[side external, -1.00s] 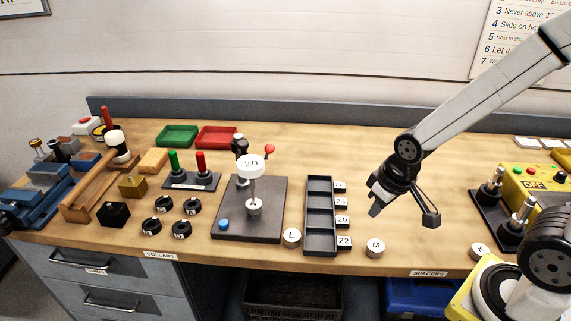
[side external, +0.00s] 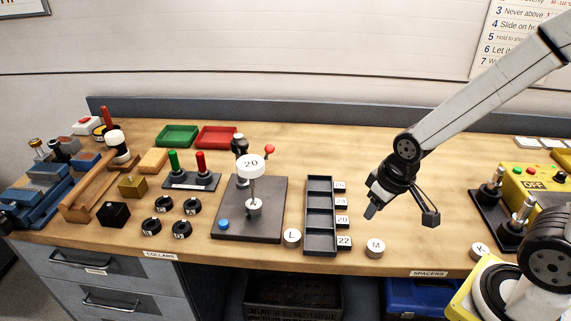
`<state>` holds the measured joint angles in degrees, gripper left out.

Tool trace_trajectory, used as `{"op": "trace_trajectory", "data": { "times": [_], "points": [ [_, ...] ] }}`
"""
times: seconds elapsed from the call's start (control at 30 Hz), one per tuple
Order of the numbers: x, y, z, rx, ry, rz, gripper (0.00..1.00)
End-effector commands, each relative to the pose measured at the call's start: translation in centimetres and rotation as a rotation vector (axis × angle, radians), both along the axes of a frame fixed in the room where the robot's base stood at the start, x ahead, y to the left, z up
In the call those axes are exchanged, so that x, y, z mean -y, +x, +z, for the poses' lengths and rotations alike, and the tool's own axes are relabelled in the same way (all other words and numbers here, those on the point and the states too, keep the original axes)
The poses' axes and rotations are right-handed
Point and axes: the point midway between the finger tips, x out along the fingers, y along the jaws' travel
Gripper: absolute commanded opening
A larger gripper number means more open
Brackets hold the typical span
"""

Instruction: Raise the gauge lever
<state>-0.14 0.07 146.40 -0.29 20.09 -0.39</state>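The gauge (side external: 250,166) stands on a dark square plate (side external: 270,218) in the middle of the bench. Its white round head reads 20, and a stem runs down to a small pale piece (side external: 253,208) on the plate. A lever with a red ball knob (side external: 269,149) sticks out to the right behind the head. A blue button (side external: 223,224) is at the plate's front left corner. My gripper (side external: 402,214) hangs over the bench, well to the right of the gauge. Its fingers are spread apart with nothing between them.
A dark compartment tray (side external: 320,243) with number tags lies between the gauge and my gripper. Round spacers L (side external: 292,238) and M (side external: 375,248) lie near the front edge. Red and green pegs (side external: 201,164) stand left of the gauge. Bench behind the tray is clear.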

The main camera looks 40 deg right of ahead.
Motion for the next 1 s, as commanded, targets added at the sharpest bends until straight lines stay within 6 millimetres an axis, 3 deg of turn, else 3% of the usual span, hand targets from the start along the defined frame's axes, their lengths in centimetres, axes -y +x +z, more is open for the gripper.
{"op": "trace_trajectory", "data": {
  "times": [0.03,0.07,0.27,0.5,0.7,0.83,1.0],
  "points": [
    [-0.1,0.3,0.1,0.005,-0.006,0.019,0.57],
    [-0.2,0.6,0.2,0.008,-0.012,0.036,0.64],
    [-1.2,4.2,1.9,0.06,-0.098,0.278,0.64],
    [-4.5,11.4,5.9,0.165,-0.322,0.771,0.64],
    [-7.8,16.3,9.5,0.238,-0.533,1.128,0.64],
    [-9.2,18.1,11.1,0.264,-0.624,1.259,0.64],
    [-9.8,18.8,11.8,0.273,-0.668,1.318,0.64]
  ]
}}
